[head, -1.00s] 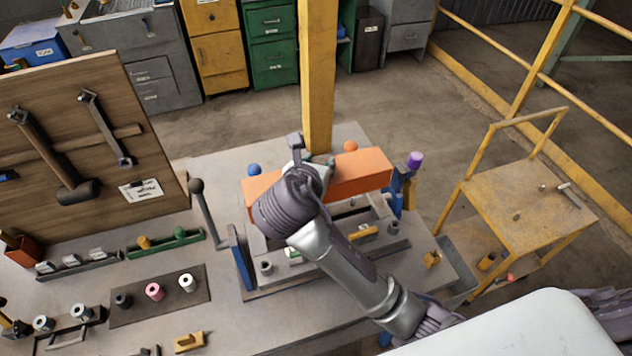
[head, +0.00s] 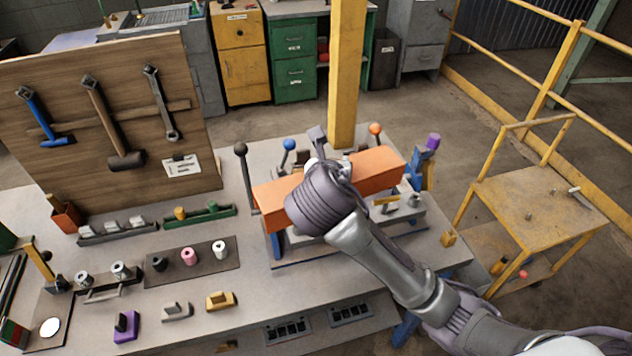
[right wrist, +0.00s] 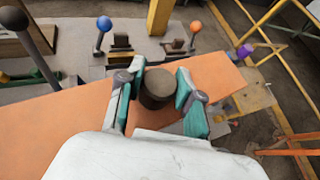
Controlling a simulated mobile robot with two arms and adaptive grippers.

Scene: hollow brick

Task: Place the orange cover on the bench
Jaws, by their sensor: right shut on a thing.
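The orange cover (head: 380,170) is a long plate, held over a blue-legged fixture (head: 276,244) on the grey bench (head: 345,285). It hides much of the fixture. My right gripper (head: 325,165) is above the cover's middle. In the right wrist view, my right gripper's fingers (right wrist: 158,98) close around a dark round knob (right wrist: 158,86) on the cover (right wrist: 60,128). I cannot tell whether the cover touches the fixture. My left gripper is not in view.
Levers with black (head: 240,150), blue (head: 289,145) and orange (head: 375,129) balls stand around the fixture. A yellow post (head: 346,75) rises behind it. A tool board (head: 70,150) stands at left, a yellow cart (head: 535,210) at right. Small parts occupy the bench's left front.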

